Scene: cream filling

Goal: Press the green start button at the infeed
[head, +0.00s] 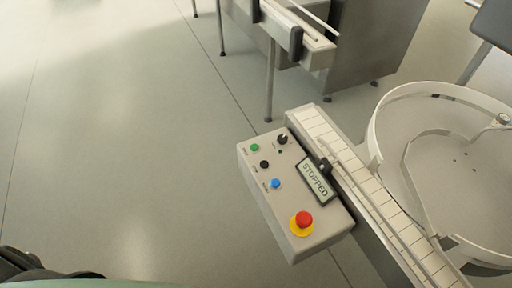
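The green button (255,147) is near the upper left corner of a grey control box (294,237) mounted beside a conveyor. The box's small display (315,181) reads "STOPPED". Below the green button are a black button (264,164) and a blue button (275,183). A red mushroom button (304,218) on a yellow ring is at the lower end. Nothing covers the green button. A dark part at the lower left edge is probably mine, but no gripper fingertips can be made out.
A slatted conveyor (376,205) runs along the box's right side. A round, light-walled turntable (468,150) stands to its right. Another conveyor frame (316,49) on legs stands at the back. The floor (120,150) to the left is clear.

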